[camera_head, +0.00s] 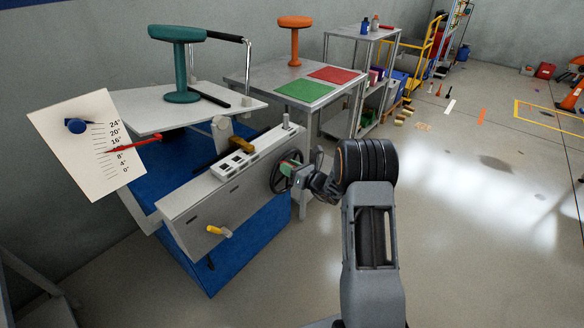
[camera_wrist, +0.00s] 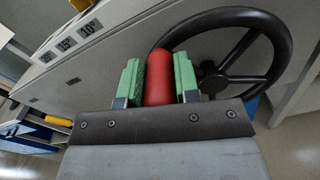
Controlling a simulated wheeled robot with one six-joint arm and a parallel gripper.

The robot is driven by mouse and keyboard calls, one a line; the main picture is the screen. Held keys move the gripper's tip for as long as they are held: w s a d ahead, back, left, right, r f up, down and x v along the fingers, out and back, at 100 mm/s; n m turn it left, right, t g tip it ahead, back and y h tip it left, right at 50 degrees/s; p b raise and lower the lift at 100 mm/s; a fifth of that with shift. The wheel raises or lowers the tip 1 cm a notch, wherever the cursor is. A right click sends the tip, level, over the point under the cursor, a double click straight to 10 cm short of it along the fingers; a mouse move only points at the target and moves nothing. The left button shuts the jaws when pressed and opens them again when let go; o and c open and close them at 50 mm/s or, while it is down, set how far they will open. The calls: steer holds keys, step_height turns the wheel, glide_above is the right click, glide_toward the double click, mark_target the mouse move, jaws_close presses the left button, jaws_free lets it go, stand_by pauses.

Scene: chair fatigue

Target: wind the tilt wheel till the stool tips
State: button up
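The dark tilt wheel (camera_head: 276,182) sits on the end of the grey test bench (camera_head: 213,208); its rim and spokes also fill the upper right of the wrist view (camera_wrist: 281,62). My gripper (camera_head: 290,168) is at the wheel. In the wrist view its green pads (camera_wrist: 159,80) close on both sides of the wheel's red handle (camera_wrist: 159,76). A teal stool (camera_head: 180,62) stands on the white tilt plate (camera_head: 150,117), which looks slightly tilted. A red pointer (camera_head: 130,145) crosses the angle scale (camera_head: 82,155) between about 8° and 12°.
A yellow-handled lever (camera_head: 220,231) is on the bench front. Behind, an orange stool (camera_head: 294,40) stands on a grey table (camera_head: 262,75) with green and red mats. A shelf cart (camera_head: 358,34) stands farther back.

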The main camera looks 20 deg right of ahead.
steer(key=o, duration=0.4)
steer(key=shift+s, duration=0.1)
steer(key=p+v, duration=0.1)
steer(key=v, duration=1.2)
steer(key=shift+s+d+p, duration=0.2)
steer(key=shift+s+p, duration=0.1)
steer(key=shift+p, duration=0.05)
